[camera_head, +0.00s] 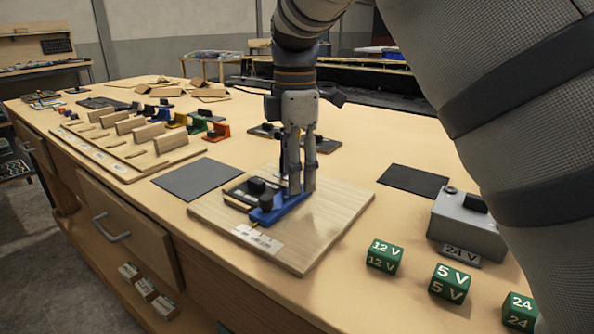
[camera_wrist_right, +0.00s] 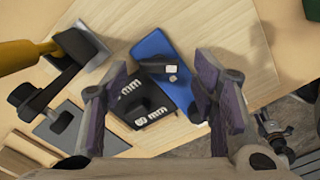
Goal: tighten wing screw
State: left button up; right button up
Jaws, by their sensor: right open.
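My right gripper (camera_head: 301,188) points down over a wooden board (camera_head: 335,222) on the bench. It is open, with its fingertips close to a blue piece (camera_head: 291,207) lying on the board. In the right wrist view the two purple-padded fingers (camera_wrist_right: 160,100) stand apart, on either side of a black block (camera_wrist_right: 146,108) with white "mm" lettering. The blue piece (camera_wrist_right: 150,45) lies beyond it, with a small dark knob-like part (camera_wrist_right: 158,68) at its near edge, possibly the wing screw. I cannot tell whether the fingers touch anything. My left gripper is not in view.
Green voltage cubes (camera_head: 384,257) and a grey "24 V" box (camera_head: 466,225) stand to the right. A grey mat (camera_head: 196,179) lies left and a dark mat (camera_head: 412,181) right of the board. A wooden rack (camera_head: 125,152) and coloured parts stand farther left.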

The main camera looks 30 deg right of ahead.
jog(key=shift+f, duration=0.45)
jog(key=c, duration=1.2)
jog(key=shift+o, duration=0.2)
jog(key=shift+m, duration=0.3)
jog(key=m, duration=0.9)
jog(key=shift+r+m, duration=0.15)
jog(key=shift+m, duration=0.25)
